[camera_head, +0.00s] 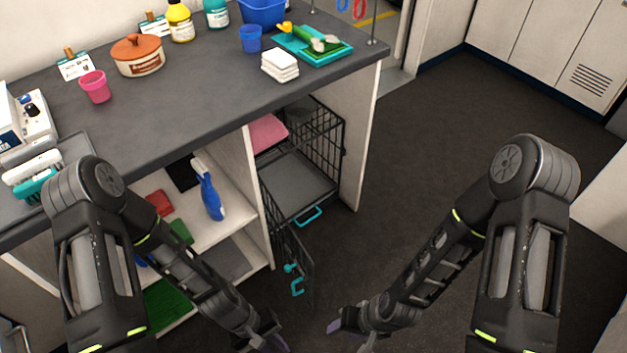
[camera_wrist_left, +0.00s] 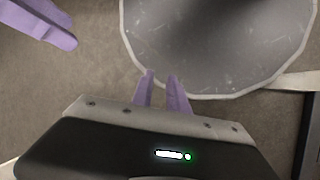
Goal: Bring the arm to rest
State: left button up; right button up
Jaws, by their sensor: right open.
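My right arm comes in from the right in the head view and hangs down over the dark floor. A purple finger of my right gripper (camera_wrist_left: 42,22) shows at top left.
The dark counter (camera_head: 200,105) carries a lidded pot (camera_head: 138,60), a pink cup (camera_head: 95,87) and white folded cloths (camera_head: 280,66). Below are a blue spray bottle (camera_head: 210,192) and an open wire crate (camera_head: 318,135). The floor (camera_head: 430,130) on the right is clear.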

pick_arm(q)
notch_tip(320, 180, up, 11)
jog(key=w+d+m+t+y+p, duration=0.1)
jog(key=w+m+t+p, duration=0.1)
jog(key=m+t+p, duration=0.1)
jog(key=shift+w+d+m+p, duration=0.3)
jog(key=shift+d+p, duration=0.1)
jog(key=shift+p, duration=0.45)
pick_arm(e)
notch_tip(320, 180, up, 8)
jog(key=shift+s+a+f, duration=0.2)
jog(key=shift+s, duration=0.2)
